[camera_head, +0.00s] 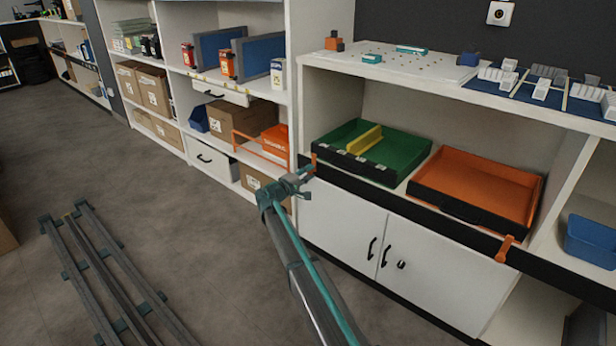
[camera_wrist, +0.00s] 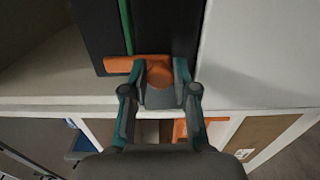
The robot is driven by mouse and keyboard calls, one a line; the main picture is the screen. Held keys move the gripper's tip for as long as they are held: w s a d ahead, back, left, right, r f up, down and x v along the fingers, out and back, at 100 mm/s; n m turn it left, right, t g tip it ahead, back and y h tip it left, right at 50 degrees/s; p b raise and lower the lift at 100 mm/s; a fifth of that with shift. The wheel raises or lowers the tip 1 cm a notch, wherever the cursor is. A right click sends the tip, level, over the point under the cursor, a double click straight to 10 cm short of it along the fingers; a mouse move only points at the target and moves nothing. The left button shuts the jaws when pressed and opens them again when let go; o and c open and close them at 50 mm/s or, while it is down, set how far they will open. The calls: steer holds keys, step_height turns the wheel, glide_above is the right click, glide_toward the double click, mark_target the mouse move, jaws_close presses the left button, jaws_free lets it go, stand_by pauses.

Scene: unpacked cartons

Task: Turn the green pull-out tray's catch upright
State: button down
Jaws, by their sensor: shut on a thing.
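The green pull-out tray (camera_head: 402,150) sits in the white shelf, with a yellow bar lying in it. Its orange catch (camera_head: 313,160) is at the left end of the black front band and stands up in the head view. In the wrist view the catch (camera_wrist: 122,65) has its arm pointing to picture left across the black band, its round part between my fingertips. My gripper (camera_head: 303,173), also in the wrist view (camera_wrist: 161,85), is shut on the catch. The fingers partly cover the catch.
An orange tray (camera_head: 480,180) sits right of the green one, with its own orange catch (camera_head: 504,249) on the band. White cupboard doors (camera_head: 345,230) are below. Shelves with cartons (camera_head: 148,90) stand to the left. Metal rails (camera_head: 100,275) lie on the floor.

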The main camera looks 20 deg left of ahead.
stand_by(0.3)
steer(key=c, duration=0.9)
jaws_free()
steer(key=shift+s, duration=0.1)
steer(key=v, duration=1.2)
